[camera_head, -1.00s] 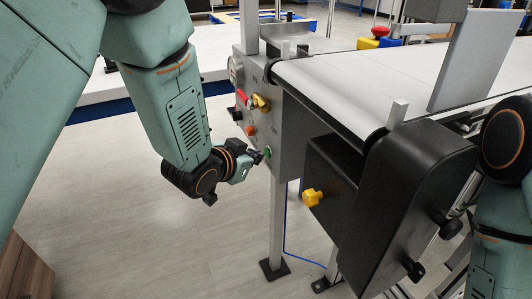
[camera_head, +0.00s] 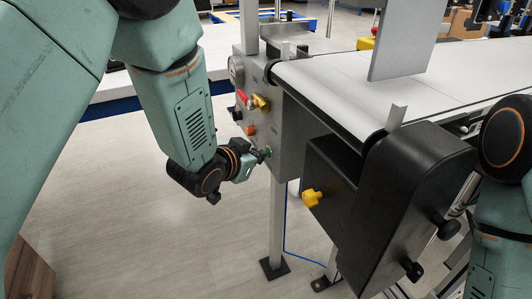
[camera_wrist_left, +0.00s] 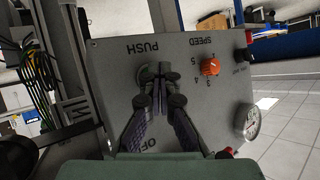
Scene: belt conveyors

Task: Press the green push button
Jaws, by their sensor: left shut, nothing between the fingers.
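The green push button (camera_head: 268,152) is low on the grey control panel of the conveyor, only a sliver of green showing beside my fingertips. My left gripper (camera_head: 261,155) is at the button, its fingers shut and empty. In the left wrist view, the shut fingertips (camera_wrist_left: 160,78) lie over the spot below the upside-down PUSH label and hide most of what is there. I cannot tell whether they touch the button or whether it is pressed in. My right gripper is out of view; only part of my right arm shows at the right edge.
The panel also carries an orange knob (camera_head: 250,131), a yellow and red switch (camera_head: 261,102) and a gauge (camera_head: 236,70). A grey upright plate (camera_head: 408,40) stands on the belt (camera_head: 340,85). A black housing (camera_head: 400,200) with a yellow knob (camera_head: 312,198) is right of the panel.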

